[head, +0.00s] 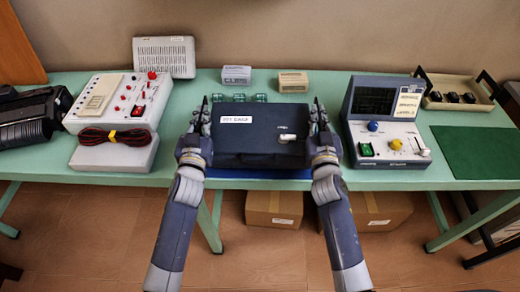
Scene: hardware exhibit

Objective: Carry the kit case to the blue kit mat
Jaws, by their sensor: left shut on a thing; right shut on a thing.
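The kit case (259,138), a dark navy box with a white label, is in the middle of the head view. My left gripper (202,114) is shut on its left side, and my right gripper (318,114) is shut on its right side. The blue kit mat (258,173) shows as a strip along the front edge of the bench, below the case. The rest of the mat is hidden by the case. I cannot tell whether the case touches the mat or is held just above it.
On the green bench (210,82), a device with a coiled cable (115,137) stands left and a grey console (386,135) stands close on the right. Small green pieces (239,98) and two small boxes (292,82) lie behind the case. A green mat (478,150) lies far right.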

